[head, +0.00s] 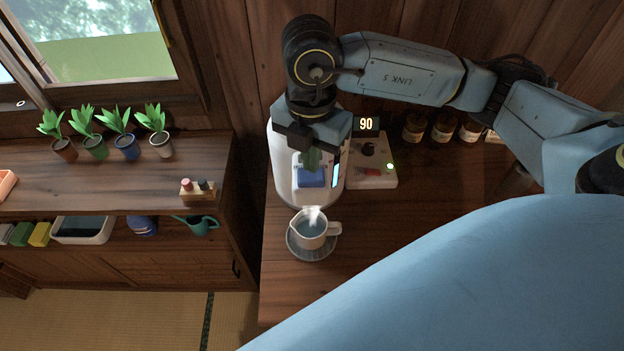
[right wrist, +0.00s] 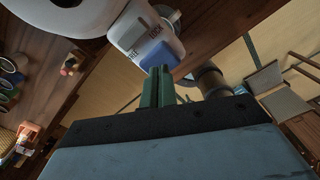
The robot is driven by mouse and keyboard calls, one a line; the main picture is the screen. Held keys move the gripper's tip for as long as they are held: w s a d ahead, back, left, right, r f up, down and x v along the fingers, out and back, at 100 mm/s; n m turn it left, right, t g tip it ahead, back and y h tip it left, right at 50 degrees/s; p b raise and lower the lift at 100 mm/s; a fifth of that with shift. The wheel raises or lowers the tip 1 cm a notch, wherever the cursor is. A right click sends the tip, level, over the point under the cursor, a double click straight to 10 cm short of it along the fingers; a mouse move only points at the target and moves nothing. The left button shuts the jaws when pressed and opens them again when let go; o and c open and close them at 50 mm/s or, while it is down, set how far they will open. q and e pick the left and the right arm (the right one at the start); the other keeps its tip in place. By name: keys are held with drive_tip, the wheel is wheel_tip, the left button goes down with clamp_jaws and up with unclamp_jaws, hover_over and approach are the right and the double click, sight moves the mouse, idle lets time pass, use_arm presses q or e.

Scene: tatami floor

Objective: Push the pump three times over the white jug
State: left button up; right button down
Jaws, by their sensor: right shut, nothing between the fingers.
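The white pump dispenser (head: 283,168) stands on the wooden counter, with a blue push pad (head: 311,178) on its front. The white jug (head: 330,229) stands upright below its front on a round grey coaster (head: 312,253). The jug holds bluish liquid, with a white wisp, steam or water, over it. My right gripper (head: 312,160) is shut and empty over the dispenser. In the right wrist view its green fingers (right wrist: 158,82) end right by the blue pad (right wrist: 159,56). I cannot tell whether they touch it. My left gripper is out of view.
A control box (head: 374,176) with a knob, green light and display reading 90 stands right of the dispenser. Several brown jars (head: 442,130) stand behind it. A shelf (head: 110,185) with potted plants (head: 128,147) is at left. The counter left of the coaster is clear.

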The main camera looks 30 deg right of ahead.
drive_tip(key=shift+f, duration=0.2)
idle(0.5)
drive_tip(key=shift+f+b, duration=1.25)
drive_tip(key=shift+b, duration=0.05)
drive_tip(key=shift+r+p, duration=1.05)
drive_tip(key=shift+r, duration=0.35)
drive_tip(key=shift+f, duration=0.25)
